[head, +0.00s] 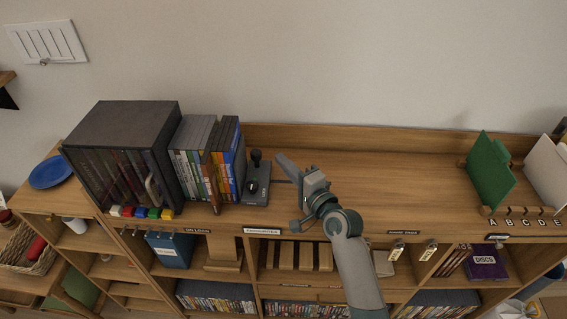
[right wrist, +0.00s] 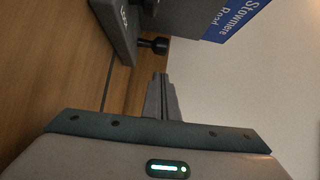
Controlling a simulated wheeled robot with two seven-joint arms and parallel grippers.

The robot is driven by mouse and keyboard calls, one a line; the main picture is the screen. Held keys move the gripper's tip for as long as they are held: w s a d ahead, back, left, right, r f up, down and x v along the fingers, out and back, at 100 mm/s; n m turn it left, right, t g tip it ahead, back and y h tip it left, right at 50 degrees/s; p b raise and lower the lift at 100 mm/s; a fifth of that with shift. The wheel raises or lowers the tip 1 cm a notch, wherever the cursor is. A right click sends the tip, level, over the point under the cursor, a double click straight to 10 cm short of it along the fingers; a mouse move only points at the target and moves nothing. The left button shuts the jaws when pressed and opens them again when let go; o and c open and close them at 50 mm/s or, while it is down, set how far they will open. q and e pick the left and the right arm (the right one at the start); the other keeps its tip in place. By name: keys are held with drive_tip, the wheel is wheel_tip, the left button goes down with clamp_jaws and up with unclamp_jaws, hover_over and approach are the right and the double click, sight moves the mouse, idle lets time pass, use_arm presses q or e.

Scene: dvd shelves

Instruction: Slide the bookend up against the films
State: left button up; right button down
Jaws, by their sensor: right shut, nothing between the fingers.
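The bookend (head: 258,182) is dark grey with black knobs. It stands on the shelf top just right of the row of films (head: 190,160); from here I cannot tell whether it touches them. In the right wrist view the bookend (right wrist: 118,30) is at the top, with a black knob facing my fingers, and a blue film spine (right wrist: 232,18) shows beside it. My right gripper (head: 283,161) is shut and empty, to the right of the bookend. Its closed fingertips (right wrist: 160,77) point at the knob with a small gap. My left gripper is not in view.
A dark case of films (head: 125,120) stands left of the row. A brown wooden piece (head: 213,190) stands at the row's front. The shelf top (head: 400,180) is clear right of my gripper up to a green panel (head: 490,172). A back rail runs along the wall.

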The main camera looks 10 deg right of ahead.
drive_tip(key=shift+d, duration=0.2)
drive_tip(key=shift+s+d+f, duration=0.1)
drive_tip(key=shift+s+d, duration=0.1)
drive_tip(key=shift+s, duration=0.25)
drive_tip(key=shift+s+d, duration=0.15)
drive_tip(key=shift+s, duration=0.15)
drive_tip(key=shift+s+b, duration=0.5)
drive_tip(key=shift+s, duration=0.1)
drive_tip(key=b+v, duration=0.1)
drive_tip(key=v, duration=0.5)
drive_tip(key=shift+s+d+b, duration=0.1)
drive_tip(key=shift+d+b, duration=0.05)
drive_tip(key=shift+b, duration=0.2)
drive_tip(key=shift+s+d, duration=0.2)
drive_tip(key=shift+s, duration=0.3)
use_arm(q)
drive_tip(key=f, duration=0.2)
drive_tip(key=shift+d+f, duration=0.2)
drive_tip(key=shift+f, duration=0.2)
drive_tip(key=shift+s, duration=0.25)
use_arm(e)
drive_tip(key=shift+s, duration=0.1)
